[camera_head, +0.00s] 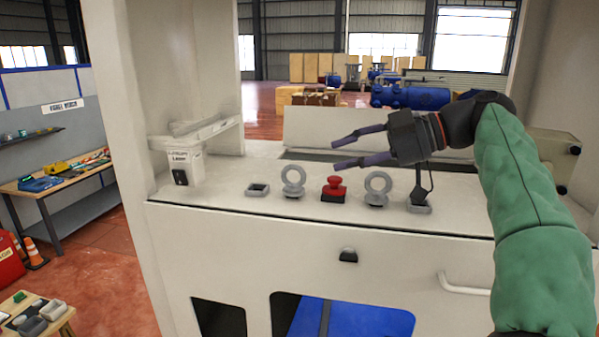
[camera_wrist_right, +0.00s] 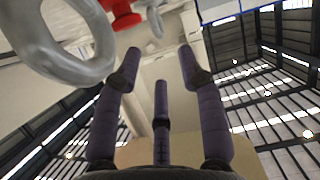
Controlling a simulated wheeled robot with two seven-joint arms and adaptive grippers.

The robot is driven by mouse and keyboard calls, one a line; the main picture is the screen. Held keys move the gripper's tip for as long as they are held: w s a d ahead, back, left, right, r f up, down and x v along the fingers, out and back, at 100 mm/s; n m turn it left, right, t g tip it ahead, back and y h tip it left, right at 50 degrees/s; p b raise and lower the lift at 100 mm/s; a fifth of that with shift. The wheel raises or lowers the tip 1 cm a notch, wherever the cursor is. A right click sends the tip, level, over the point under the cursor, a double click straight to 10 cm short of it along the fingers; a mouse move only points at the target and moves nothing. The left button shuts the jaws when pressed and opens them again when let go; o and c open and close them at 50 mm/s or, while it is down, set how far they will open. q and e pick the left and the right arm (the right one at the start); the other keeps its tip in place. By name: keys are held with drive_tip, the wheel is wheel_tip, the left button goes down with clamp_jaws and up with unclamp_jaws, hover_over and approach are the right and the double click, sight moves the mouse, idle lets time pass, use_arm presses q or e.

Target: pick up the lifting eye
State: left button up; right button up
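Two grey ring-shaped lifting eyes stand upright on the white machine top: one to the left (camera_head: 293,182) of the red mushroom button (camera_head: 333,188), one to the right (camera_head: 377,187). My right gripper (camera_head: 336,156) is open and empty, its purple fingers pointing left above the button and the eyes. In the right wrist view one lifting eye (camera_wrist_right: 58,68) looms large at upper left, outside the spread fingers (camera_wrist_right: 158,70). The other eye (camera_wrist_right: 155,22) shows smaller at the top, beside the red button (camera_wrist_right: 123,14). My left gripper is out of view.
A grey square socket (camera_head: 257,189) sits left of the eyes. A black stalk on a grey base (camera_head: 419,208) stands at their right. White uprights flank the top; a handle (camera_head: 463,286) juts from the front.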

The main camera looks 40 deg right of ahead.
sight(295, 166)
drive_tip(key=x, duration=0.3)
drive_tip(key=p+x, duration=0.1)
drive_tip(key=x, duration=0.1)
drive_tip(key=shift+w+a+r, duration=0.15)
drive_tip(key=shift+a+r, duration=0.05)
drive_tip(key=shift+r, duration=0.1)
drive_tip(key=shift+w+a+p, duration=0.2)
drive_tip(key=shift+w+p, duration=0.25)
drive_tip(key=p+x, duration=0.1)
drive_tip(key=x, duration=0.2)
drive_tip(key=shift+w+a+p, duration=0.1)
drive_tip(key=shift+w+p, duration=0.1)
drive_tip(key=shift+p, duration=0.2)
drive_tip(key=shift+w+a+f, duration=0.25)
drive_tip(key=shift+w, duration=0.15)
clamp_jaws()
